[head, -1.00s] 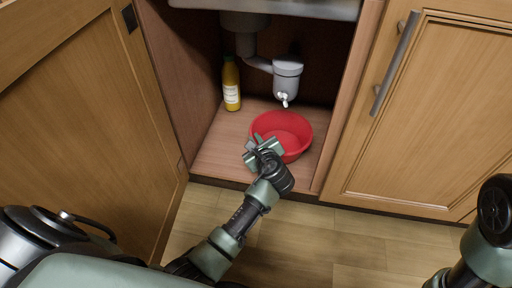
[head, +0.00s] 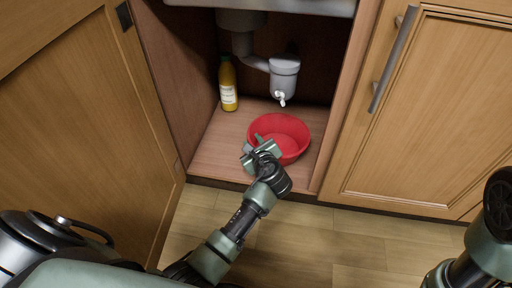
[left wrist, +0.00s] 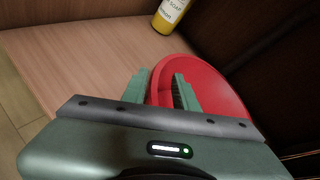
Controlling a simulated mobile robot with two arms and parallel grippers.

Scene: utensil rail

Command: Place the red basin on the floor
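The red basin (head: 289,126) stands upright on the cabinet floor under the sink, below the drain pipe. My left gripper (head: 259,146) is at the basin's near left rim. In the left wrist view its two fingers (left wrist: 164,86) are apart, with the rim of the basin (left wrist: 215,90) between them. A gap shows between the fingers, so they do not look closed on the rim. The gripper hides part of the basin's near left side. My right arm shows at the right edge of the head view, but its gripper is not in view.
A yellow bottle (head: 228,84) stands behind the basin to the left. The white drain trap (head: 284,78) hangs above the basin. An open cabinet door (head: 85,130) is at left, a closed one (head: 430,120) at right. The wooden room floor (head: 310,235) in front is clear.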

